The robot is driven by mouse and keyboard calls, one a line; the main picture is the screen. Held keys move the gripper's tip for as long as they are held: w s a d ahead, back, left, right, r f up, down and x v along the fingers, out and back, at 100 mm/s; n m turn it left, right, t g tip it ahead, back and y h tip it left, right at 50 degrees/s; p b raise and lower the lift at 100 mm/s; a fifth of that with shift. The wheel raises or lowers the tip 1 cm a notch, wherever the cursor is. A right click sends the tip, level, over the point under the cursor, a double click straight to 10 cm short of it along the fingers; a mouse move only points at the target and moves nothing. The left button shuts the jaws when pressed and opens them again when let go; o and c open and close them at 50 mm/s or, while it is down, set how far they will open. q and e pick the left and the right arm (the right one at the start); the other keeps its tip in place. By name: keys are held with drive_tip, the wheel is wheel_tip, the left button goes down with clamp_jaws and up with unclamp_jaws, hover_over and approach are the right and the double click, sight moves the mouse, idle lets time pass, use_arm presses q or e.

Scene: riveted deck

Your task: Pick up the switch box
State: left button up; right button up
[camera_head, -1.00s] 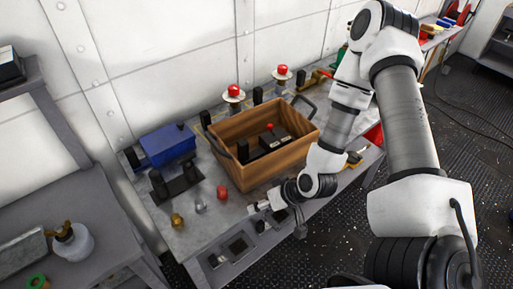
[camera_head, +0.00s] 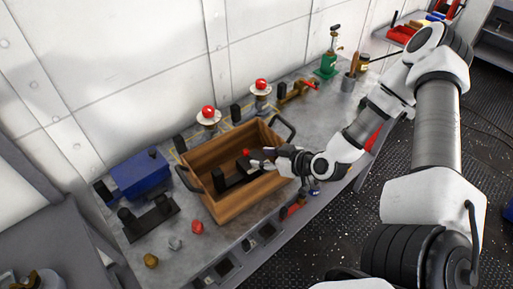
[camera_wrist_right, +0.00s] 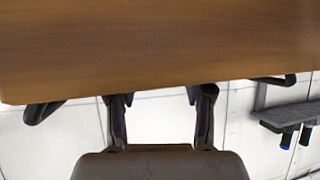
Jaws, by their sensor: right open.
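The switch box looks to be the low black box (camera_head: 232,180) with a red knob, inside the wooden crate (camera_head: 238,207) on the bench. The crate's wall and my gripper hide part of it. My right gripper (camera_head: 259,154) is over the right part of the crate, close to the red knob; I cannot tell whether they touch. In the right wrist view the gripper's two fingers (camera_wrist_right: 160,98) are apart with nothing seen between them, and the crate's wood (camera_wrist_right: 150,45) fills the top. My left gripper is not in view.
The crate has dark handles at its ends. Two red-topped buttons (camera_head: 208,113) stand behind it. A blue box (camera_head: 140,174) and black posts are to the left. Small red, grey and brass knobs (camera_head: 197,227) lie in front. The bench has free room right of the crate.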

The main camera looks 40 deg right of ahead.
sight(248, 153)
drive_tip(key=x, duration=0.6)
drive_tip(key=shift+w+r, duration=0.2)
drive_tip(key=shift+w, duration=0.35)
drive_tip(key=shift+w+a+f, duration=0.1)
drive_tip(key=shift+w+a, duration=0.1)
drive_tip(key=shift+w, duration=0.05)
drive_tip(key=shift+a, duration=0.1)
